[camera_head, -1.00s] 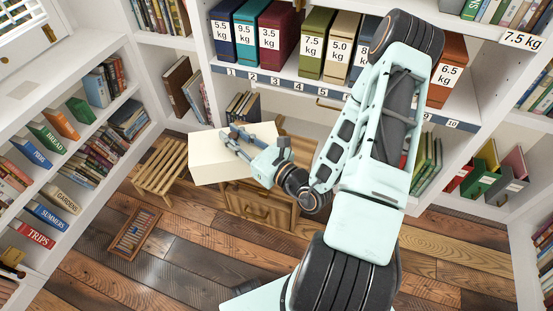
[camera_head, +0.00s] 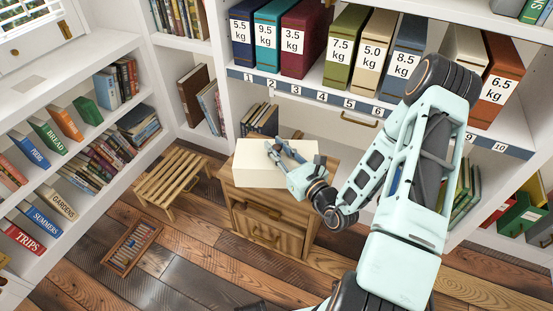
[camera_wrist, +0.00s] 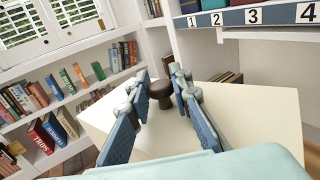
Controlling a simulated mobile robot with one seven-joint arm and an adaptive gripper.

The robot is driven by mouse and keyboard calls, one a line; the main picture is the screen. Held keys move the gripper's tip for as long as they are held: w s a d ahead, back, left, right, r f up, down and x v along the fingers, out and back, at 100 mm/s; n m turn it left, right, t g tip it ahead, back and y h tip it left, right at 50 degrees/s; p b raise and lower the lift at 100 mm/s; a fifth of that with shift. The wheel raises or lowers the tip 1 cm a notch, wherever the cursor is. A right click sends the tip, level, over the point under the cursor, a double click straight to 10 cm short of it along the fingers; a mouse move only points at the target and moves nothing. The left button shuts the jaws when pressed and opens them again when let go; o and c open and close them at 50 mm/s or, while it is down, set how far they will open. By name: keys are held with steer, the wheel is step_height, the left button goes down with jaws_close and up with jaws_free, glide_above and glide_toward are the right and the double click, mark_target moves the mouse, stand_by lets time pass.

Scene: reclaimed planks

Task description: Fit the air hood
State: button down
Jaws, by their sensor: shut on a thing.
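A cream box-shaped hood (camera_head: 258,178) with a flat top is at a wooden cabinet (camera_head: 300,238) in the head view. In the wrist view the hood (camera_wrist: 225,125) fills the middle, with a dark brown round knob (camera_wrist: 160,92) on its top. My gripper (camera_head: 277,150) reaches down from the right over the hood's top. Its fingers are shut on the knob, one on each side, in the wrist view (camera_wrist: 160,84). The hood covers much of the cabinet's top. I cannot tell whether the hood touches the cabinet.
A slatted wooden stool (camera_head: 168,176) stands left of the cabinet. A small wooden frame with coloured bars (camera_head: 131,247) lies on the plank floor. Bookshelves stand left and behind. Numbered weight binders (camera_head: 342,55) line the shelf behind. The floor in front of the cabinet is clear.

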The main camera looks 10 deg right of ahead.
steer(key=w+d+f+b, duration=0.1)
steer(key=w+f+b, duration=0.3)
steer(key=w+f, duration=0.3)
steer(key=shift+w+f, duration=0.35)
steer(key=shift+f, duration=1.2)
steer(key=shift+f, duration=0.1)
steer(key=c, duration=1.7)
jaws_free()
steer(key=shift+f, duration=0.1)
steer(key=shift+c, duration=0.2)
steer(key=p+v, duration=0.2)
steer(key=v, duration=1)
steer(key=shift+d, duration=0.1)
